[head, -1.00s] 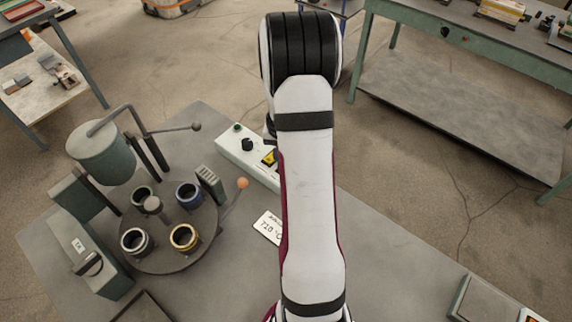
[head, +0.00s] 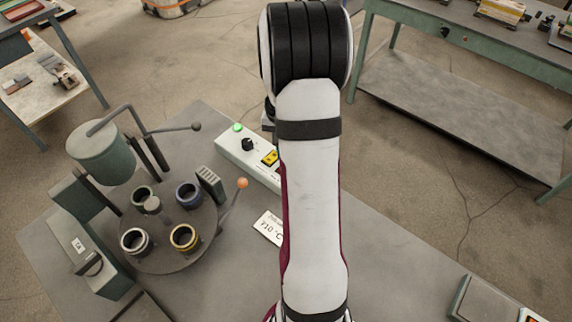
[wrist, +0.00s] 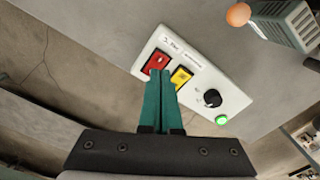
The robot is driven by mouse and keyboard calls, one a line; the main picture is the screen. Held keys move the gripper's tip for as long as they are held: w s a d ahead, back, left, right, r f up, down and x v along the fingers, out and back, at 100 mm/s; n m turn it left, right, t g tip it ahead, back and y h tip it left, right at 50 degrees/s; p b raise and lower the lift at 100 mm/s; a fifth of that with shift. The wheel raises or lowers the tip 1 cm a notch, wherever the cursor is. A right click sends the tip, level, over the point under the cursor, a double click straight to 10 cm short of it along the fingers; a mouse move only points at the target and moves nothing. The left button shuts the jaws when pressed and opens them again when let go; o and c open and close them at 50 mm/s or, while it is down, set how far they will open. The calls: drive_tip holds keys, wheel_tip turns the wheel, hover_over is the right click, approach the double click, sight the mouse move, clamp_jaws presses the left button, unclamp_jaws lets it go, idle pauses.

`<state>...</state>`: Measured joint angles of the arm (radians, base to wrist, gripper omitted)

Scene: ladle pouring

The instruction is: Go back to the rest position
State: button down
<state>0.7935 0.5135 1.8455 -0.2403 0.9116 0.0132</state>
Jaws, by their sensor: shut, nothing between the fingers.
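In the wrist view my gripper (wrist: 162,84) is shut and empty, its two green fingers together. The fingertips appear over the edge of a pale control panel (wrist: 230,93), near its red switch (wrist: 156,62) and yellow switch (wrist: 181,77); I cannot tell whether they touch it. A green lamp (wrist: 221,120) is lit on the panel. In the head view my arm hides the gripper and part of the panel (head: 236,150); the green lamp (head: 237,127) glows there too.
Left of my arm stands a round turntable (head: 150,262) with several ring-topped cups. A green ladle pot (head: 103,157) hangs behind it. An orange-knobbed lever (head: 242,184) and a 710 °C sign (head: 269,228) are close to my arm. The grey table right of my arm is mostly clear.

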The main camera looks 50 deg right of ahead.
wheel_tip(320, 180, up, 2)
idle(0.5)
drive_tip(key=s+a+r+n, duration=0.15)
drive_tip(key=a+r, duration=0.25)
drive_tip(key=a, duration=0.5)
drive_tip(key=s+a+r+n, duration=0.15)
drive_tip(key=a+r, duration=0.25)
drive_tip(key=a, duration=0.5)
drive_tip(key=s+a+r+n+y, duration=0.1)
drive_tip(key=s+a+n, duration=0.2)
drive_tip(key=s+a, duration=0.8)
drive_tip(key=shift+s+a+r+y, duration=0.2)
drive_tip(key=shift+s+a+y, duration=0.2)
drive_tip(key=shift+a, duration=0.85)
